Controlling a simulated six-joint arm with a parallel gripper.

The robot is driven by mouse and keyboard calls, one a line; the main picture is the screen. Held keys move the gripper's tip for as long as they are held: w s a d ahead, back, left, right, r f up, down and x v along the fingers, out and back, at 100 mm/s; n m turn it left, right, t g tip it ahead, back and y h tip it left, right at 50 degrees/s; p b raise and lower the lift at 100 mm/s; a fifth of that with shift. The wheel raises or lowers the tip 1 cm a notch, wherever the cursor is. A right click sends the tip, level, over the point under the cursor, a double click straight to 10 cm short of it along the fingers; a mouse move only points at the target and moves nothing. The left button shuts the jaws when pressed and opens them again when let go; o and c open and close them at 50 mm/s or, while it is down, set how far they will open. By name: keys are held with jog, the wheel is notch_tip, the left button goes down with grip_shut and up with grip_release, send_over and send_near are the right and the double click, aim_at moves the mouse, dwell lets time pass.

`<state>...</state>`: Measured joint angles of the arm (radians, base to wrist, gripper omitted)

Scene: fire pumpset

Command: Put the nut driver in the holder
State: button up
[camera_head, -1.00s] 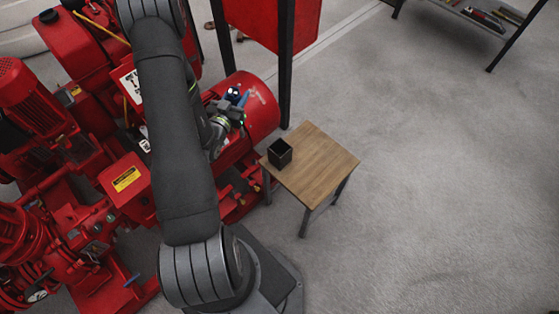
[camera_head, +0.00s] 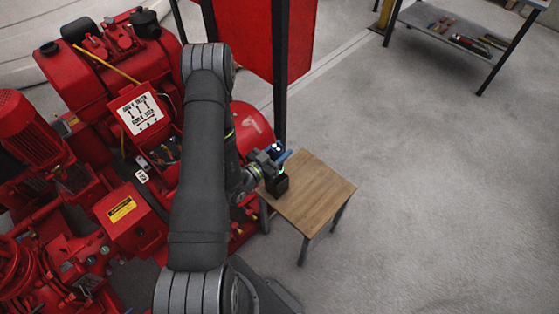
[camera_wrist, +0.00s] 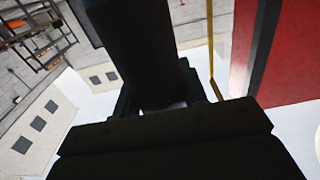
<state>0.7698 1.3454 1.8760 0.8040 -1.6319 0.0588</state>
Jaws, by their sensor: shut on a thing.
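The holder (camera_head: 280,187), a small black open box, stands on the left part of a small wooden table (camera_head: 318,193). My gripper (camera_head: 278,158) is shut on the nut driver (camera_head: 286,156), which shows as a small blue piece sticking out to the right in the head view. In the head view both overlap the upper edge of the holder; I cannot tell the height between them. In the wrist view the nut driver (camera_wrist: 130,55) is a large dark shape between the dark fingers (camera_wrist: 158,95). Its tip is hidden.
Red pump machinery (camera_head: 90,170) fills the left side. A red panel (camera_head: 265,35) on dark posts stands behind the table. A shelf with tools (camera_head: 460,35) is at the upper right. The floor right of the table is clear.

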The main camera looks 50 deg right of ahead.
jog(key=shift+f, duration=2.3)
jog(key=shift+f, duration=0.15)
jog(key=o, duration=1.1)
jog(key=shift+r, duration=0.2)
jog(key=a, duration=1.2)
jog(key=shift+f, duration=0.1)
